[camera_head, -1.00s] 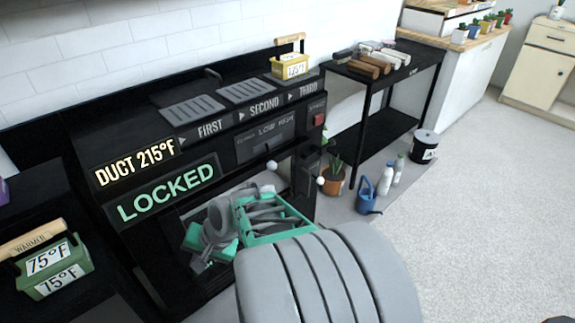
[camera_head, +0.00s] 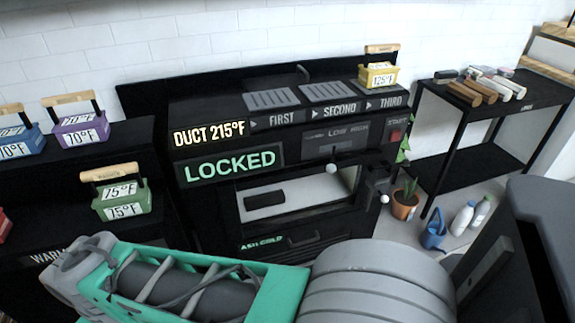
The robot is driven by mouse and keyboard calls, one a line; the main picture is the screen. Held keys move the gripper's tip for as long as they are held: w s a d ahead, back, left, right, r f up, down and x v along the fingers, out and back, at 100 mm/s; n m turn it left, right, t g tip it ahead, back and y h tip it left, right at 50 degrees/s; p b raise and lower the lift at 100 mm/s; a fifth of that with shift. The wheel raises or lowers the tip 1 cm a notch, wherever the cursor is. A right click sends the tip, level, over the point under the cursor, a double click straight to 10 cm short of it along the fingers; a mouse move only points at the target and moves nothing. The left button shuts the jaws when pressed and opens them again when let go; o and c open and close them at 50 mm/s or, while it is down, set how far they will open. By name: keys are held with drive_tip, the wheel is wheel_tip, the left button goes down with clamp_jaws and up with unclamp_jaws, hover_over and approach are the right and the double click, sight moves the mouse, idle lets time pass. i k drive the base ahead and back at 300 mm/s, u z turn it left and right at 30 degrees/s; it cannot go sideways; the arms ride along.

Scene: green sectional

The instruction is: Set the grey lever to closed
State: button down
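The black machine (camera_head: 290,115) stands against the tiled wall, with a lit "LOCKED" sign (camera_head: 230,165) and a "DUCT 215°F" sign (camera_head: 209,134). A lever with a pale ball knob (camera_head: 331,168) hangs below the LOW/HIGH panel (camera_head: 336,137). A second pale knob (camera_head: 385,198) sits on a dark bracket at the machine's right side. I cannot tell for sure which is the grey lever, and no "closed" mark is readable. My green and grey arm crosses the bottom of the view, in front of the machine. My gripper's fingers do not show.
A yellow 125°F block (camera_head: 378,76) stands on the machine's top right. A green 75°F block (camera_head: 122,202) and other handled blocks are at left. A black table (camera_head: 520,100) stands at right. A potted plant (camera_head: 405,203) and blue watering can (camera_head: 433,233) stand on the floor.

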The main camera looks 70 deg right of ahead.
sight(331, 168)
drive_tip(key=u, duration=0.3)
drive_tip(key=k, duration=0.9)
drive_tip(key=z, duration=1.45)
drive_tip(key=i, duration=0.5)
